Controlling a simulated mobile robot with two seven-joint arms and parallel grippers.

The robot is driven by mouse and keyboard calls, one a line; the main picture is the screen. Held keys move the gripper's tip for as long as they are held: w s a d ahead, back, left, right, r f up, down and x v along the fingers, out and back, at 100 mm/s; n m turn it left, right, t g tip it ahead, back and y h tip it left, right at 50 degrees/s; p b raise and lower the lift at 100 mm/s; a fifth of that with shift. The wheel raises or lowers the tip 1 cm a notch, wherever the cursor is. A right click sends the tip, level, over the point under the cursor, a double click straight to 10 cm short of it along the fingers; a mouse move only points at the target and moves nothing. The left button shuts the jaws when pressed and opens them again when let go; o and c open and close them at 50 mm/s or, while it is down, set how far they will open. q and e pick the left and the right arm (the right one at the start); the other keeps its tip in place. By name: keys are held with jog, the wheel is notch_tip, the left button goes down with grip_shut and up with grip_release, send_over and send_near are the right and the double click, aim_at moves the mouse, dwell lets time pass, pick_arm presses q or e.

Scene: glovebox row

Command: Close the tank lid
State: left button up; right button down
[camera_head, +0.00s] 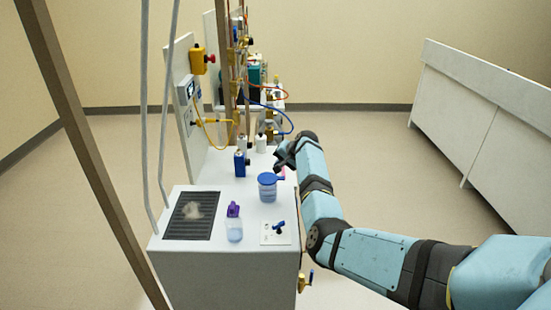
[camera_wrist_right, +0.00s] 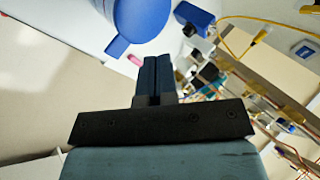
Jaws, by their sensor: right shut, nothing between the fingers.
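The tank (camera_head: 267,192) is a small clear container with bluish contents, standing on the white bench top. Its round blue lid (camera_head: 268,179) lies over the top, with a tab pointing right. I cannot tell whether it is fully seated. The lid (camera_wrist_right: 142,18) also shows at the top of the right wrist view, its tab towards my fingers. My right gripper (camera_head: 284,160) is just behind and right of the tank, apart from the lid. Its dark fingers (camera_wrist_right: 157,72) are shut together and empty. My left gripper is in neither view.
A small pink item (camera_wrist_right: 137,59) lies near the lid tab. A valve plate (camera_head: 276,232) and dark grille (camera_head: 190,222) are on the bench. An upright panel with hoses rises behind.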

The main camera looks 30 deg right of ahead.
aim_at(279, 177)
jog(key=f, duration=0.1)
jog(key=d+f+t+y+b, duration=0.1)
jog(key=s+f+y, duration=0.1)
jog(key=shift+d+m+t+b, duration=0.15)
jog(key=shift+m+t+b, duration=0.15)
jog(key=shift+b, duration=0.1)
jog(key=shift+s+d+f+m+t+y+b, duration=0.1)
jog(key=shift+d+f+m+t+y+b, duration=0.2)
jog(key=shift+f+t+y+b, duration=0.4)
jog(key=shift+s+d+f+b, duration=0.1)
jog(key=shift+d+f+b, duration=0.05)
jog(key=shift+f+b, duration=0.4)
jog(key=shift+f, duration=0.15)
